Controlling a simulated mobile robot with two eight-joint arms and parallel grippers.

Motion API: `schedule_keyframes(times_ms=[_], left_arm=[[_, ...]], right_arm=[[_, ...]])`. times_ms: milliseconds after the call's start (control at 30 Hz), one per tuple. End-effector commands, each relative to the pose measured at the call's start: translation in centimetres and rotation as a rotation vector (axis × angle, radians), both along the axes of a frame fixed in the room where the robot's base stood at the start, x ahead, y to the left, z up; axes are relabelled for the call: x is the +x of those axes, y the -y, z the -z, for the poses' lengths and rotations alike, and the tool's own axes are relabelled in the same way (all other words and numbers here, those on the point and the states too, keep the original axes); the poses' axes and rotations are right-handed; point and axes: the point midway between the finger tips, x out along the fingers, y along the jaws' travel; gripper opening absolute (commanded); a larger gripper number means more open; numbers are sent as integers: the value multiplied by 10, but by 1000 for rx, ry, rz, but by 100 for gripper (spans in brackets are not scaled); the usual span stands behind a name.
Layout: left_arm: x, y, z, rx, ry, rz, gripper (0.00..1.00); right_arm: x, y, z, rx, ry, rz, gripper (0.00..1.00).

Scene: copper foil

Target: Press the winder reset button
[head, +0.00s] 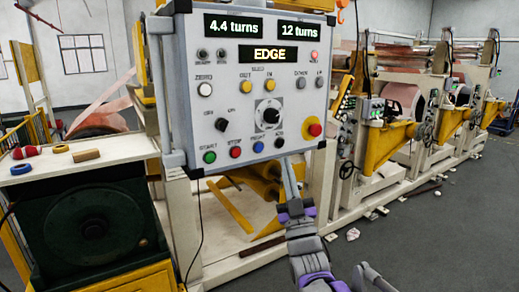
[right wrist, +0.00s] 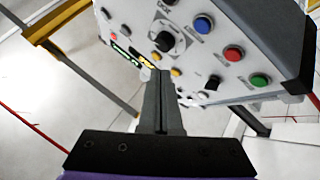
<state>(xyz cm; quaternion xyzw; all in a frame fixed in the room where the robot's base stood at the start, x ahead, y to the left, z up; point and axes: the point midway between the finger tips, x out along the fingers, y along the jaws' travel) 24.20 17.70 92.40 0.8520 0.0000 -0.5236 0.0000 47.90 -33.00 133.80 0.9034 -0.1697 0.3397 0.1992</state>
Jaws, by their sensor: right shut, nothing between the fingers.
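The winder control panel (head: 237,100) is a grey box with displays reading 4.4 turns, 12 turns and EDGE. Its bottom row has a green button (head: 209,157), a red button (head: 235,152), a blue button (head: 258,147) and a black button (head: 279,143). The small labels are hard to read; I cannot tell for certain which says reset. My right gripper (head: 285,163) is shut and empty, its fingertips near the panel's lower edge, below the black button. In the right wrist view the shut fingers (right wrist: 159,76) overlap the panel; the blue button (right wrist: 203,25) shows upper right. Contact cannot be told.
A red knob on yellow (head: 314,129) sits at the panel's lower right, and a rotary dial (head: 270,115) above the bottom row. A tan bench (head: 90,150) with tape rolls stands left. Winding machines (head: 400,110) line the right. Grey floor is open at lower right.

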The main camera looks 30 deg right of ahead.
Motion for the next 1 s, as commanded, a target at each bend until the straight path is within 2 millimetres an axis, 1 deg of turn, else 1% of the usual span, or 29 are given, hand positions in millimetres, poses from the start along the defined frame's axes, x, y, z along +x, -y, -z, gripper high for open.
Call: schedule_keyframes(times_ms=[400, 500, 700, 1000], left_arm=[[-3, 0, 10, 0, -6, 0, 0], [-2, 0, 7, 0, -4, 0, 0], [-2, 0, 5, 0, -3, 0, 0], [-2, 0, 5, 0, -3, 0, 0]], right_arm=[[56, -5, 1, 1, 0, -2, 0], [67, -6, -1, 2, 1, -2, 0], [80, -7, 0, 1, 0, -1, 0], [82, -7, 0, 1, -1, 0, 0]])
